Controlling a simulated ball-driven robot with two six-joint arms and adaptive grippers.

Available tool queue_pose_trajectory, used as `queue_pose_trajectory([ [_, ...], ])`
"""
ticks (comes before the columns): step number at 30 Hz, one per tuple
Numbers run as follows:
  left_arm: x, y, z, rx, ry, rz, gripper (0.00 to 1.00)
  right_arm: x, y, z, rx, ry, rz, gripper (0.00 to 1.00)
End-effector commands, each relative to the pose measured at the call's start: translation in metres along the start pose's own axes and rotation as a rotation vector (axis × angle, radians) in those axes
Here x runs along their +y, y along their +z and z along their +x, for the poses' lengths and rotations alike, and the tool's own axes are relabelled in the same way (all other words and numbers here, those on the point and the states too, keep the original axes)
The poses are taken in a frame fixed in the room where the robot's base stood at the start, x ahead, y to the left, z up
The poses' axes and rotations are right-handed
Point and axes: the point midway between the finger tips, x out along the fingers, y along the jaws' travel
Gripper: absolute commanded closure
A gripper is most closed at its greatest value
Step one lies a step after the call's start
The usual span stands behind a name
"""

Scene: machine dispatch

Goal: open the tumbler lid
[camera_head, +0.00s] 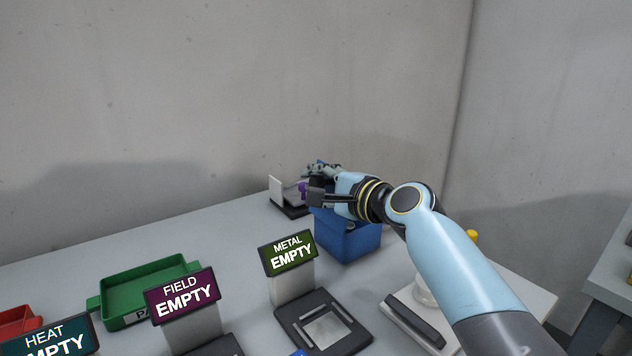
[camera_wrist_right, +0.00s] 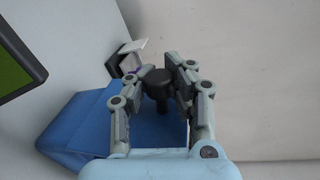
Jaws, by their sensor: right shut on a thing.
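The blue box-shaped body (camera_head: 347,242), which appears to be the tumbler, stands on the grey table at the right of centre in the head view. It also shows in the right wrist view (camera_wrist_right: 78,128). My right gripper (camera_head: 318,184) is over its top. In the right wrist view my right gripper (camera_wrist_right: 160,72) is shut on a black knob (camera_wrist_right: 159,82) with a short stem, above the blue body. The fingers sit on both sides of the knob. The lid's edge is hidden by my arm, so I cannot tell how far it is open. My left gripper is not in view.
A METAL sign (camera_head: 288,254) reading EMPTY and a FIELD sign (camera_head: 183,294) reading EMPTY stand in front. A green tray (camera_head: 150,283) lies at left. A small station with a white panel (camera_head: 276,188) is behind the blue body. The table's back left is clear.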

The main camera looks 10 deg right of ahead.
Motion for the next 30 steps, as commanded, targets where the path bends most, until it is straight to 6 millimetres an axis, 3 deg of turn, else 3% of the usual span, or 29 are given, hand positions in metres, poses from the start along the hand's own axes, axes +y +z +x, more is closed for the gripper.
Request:
queue_pose_trajectory([
  [1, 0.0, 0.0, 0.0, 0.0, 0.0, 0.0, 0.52, 0.007, 0.0, -0.001, -0.001, 0.013, 0.004, 1.0],
  [9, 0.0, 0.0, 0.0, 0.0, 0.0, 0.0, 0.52, 0.008, 0.0, -0.001, -0.001, 0.014, 0.005, 1.0],
  [10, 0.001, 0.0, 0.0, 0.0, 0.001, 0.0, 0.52, 0.008, 0.0, -0.001, -0.001, 0.014, 0.005, 0.85],
  [18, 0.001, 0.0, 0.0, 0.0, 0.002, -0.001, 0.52, 0.004, 0.0, -0.001, 0.0, 0.008, 0.003, 0.51],
  [26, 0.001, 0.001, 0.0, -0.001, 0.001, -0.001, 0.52, 0.003, 0.0, -0.001, 0.0, 0.005, 0.002, 0.51],
  [30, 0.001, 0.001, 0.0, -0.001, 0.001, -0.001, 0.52, 0.004, -0.001, -0.014, 0.001, 0.006, 0.0, 0.51],
])
